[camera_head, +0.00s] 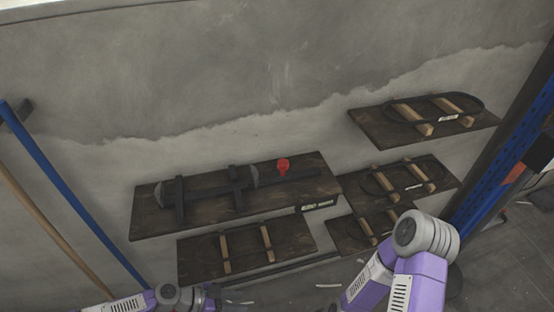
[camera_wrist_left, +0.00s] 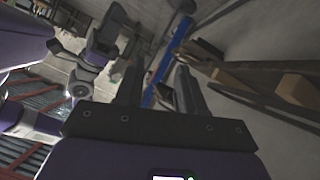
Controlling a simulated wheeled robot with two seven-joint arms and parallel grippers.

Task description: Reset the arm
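My left arm comes in at the bottom left of the head view, and its dark gripper (camera_head: 217,299) is low against the bottom edge, partly cut off. In the left wrist view my left gripper (camera_wrist_left: 160,90) has its two dark fingers apart, with nothing held between them. My right arm (camera_head: 415,255) is bent at the lower right of the head view, and its gripper does not show there.
Dark wooden shelf boards are on the grey wall; the large one (camera_head: 155,222) bears dark bars and a red piece (camera_head: 283,167). Another board (camera_head: 365,120) is at upper right. Blue posts stand at left (camera_head: 60,180) and right (camera_head: 500,150). The floor (camera_head: 500,265) at right looks mostly clear.

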